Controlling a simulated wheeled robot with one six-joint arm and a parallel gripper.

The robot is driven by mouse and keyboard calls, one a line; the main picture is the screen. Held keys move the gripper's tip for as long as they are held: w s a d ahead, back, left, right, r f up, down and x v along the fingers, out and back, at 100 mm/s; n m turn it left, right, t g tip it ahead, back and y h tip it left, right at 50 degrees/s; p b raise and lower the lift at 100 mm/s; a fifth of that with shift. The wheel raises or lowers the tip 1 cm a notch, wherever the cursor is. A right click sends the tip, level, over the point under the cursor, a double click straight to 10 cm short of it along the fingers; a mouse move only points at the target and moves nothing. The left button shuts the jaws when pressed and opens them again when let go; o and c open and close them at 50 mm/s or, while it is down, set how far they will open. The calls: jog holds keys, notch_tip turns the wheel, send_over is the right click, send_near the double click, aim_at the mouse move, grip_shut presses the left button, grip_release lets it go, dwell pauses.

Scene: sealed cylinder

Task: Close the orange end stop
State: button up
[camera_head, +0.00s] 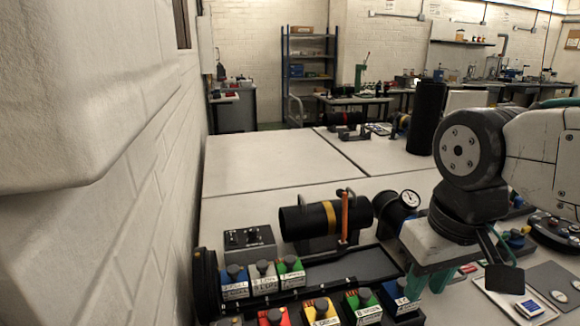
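The orange end stop (345,214) is a thin upright orange bar at the right end of a black cylinder (295,223) with a yellow band. The cylinder lies on its side on a dark stand on the table. My gripper (426,284) is at the lower right, pointing down, with teal parts at its end. It is to the right of the orange bar and nearer the camera, apart from it in the picture. Its fingertips are partly hidden among the things behind, and I cannot tell whether they are apart. I see nothing held in it.
A black round gauge (409,198) stands right of the cylinder. Labelled coloured button boxes (290,269) and a black tray (350,268) are in front. A black control box (249,244) is to the left. A white wall (100,200) closes the left side.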

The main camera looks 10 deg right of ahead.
jog(key=shift+w+f, duration=0.1)
jog(key=shift+f, duration=0.2)
grip_shut()
send_over(341, 193)
jog(key=shift+r+g, duration=0.2)
jog(key=shift+g, duration=0.2)
jog(key=w+r+t, duration=0.1)
jog(key=w+r, duration=0.2)
jog(key=w, duration=0.2)
jog(key=f, duration=0.3)
jog(key=w+f, duration=0.1)
jog(key=f, duration=0.2)
jog(key=w+f, duration=0.1)
jog(key=f, duration=0.3)
jog(key=shift+d, duration=0.25)
jog(key=s, duration=0.1)
jog(key=s+r, duration=0.1)
jog(key=shift+s, duration=1.05)
